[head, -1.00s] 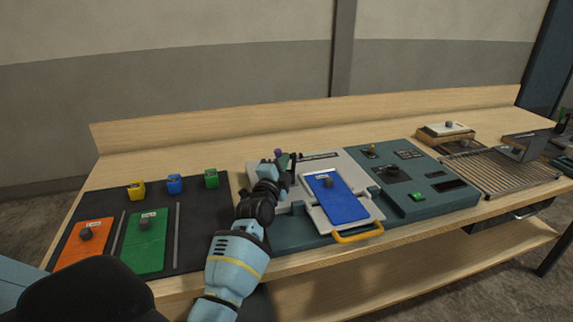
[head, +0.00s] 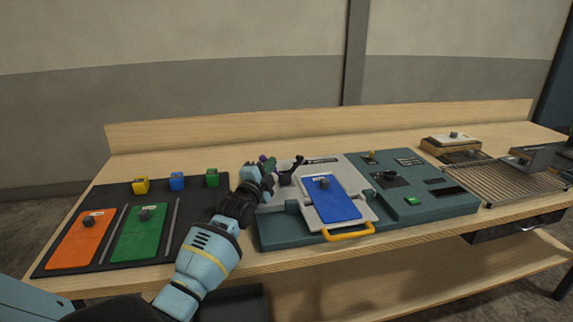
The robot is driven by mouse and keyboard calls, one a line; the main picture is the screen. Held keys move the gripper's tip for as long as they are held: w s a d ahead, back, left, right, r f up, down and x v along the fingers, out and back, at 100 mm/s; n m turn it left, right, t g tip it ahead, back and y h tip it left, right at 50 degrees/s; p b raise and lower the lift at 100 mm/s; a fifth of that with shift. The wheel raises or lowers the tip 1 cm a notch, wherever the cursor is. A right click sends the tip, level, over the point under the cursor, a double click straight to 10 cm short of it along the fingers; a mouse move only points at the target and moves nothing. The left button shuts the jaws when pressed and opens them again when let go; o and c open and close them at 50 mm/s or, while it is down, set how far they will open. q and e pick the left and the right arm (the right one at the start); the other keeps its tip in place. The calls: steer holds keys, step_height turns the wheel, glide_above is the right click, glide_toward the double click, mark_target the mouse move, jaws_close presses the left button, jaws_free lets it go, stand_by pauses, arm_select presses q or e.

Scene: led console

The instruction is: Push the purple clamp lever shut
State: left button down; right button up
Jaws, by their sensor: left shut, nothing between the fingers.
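The purple clamp lever (head: 263,158) shows as a small purple tip at the back left of the light grey fixture plate. A dark bracket (head: 295,163) stands just to its right. My left gripper (head: 268,168) is shut and empty, right at the lever. It hides most of the lever, so I cannot tell whether they touch. The fixture holds a blue plate (head: 333,201) with a dark knob, on a light tray with a yellow handle (head: 349,234). My right gripper is not in view.
A dark mat to the left holds an orange plate (head: 76,246), a green plate (head: 138,240) and yellow, blue and green blocks. A teal console with a green button (head: 412,201) is at right, then a wire rack (head: 505,180). Bare wood lies behind the fixture.

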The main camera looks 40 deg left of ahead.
arm_select(q)
steer(key=shift+s+a+f, duration=0.3)
steer(key=shift+f, duration=0.1)
stand_by(0.6)
steer(key=shift+s, duration=0.2)
steer(key=v, duration=0.6)
steer(key=shift+s+f, duration=0.1)
steer(key=shift+s+d, duration=0.15)
steer(key=shift+s, duration=0.5)
steer(key=shift+f, duration=0.15)
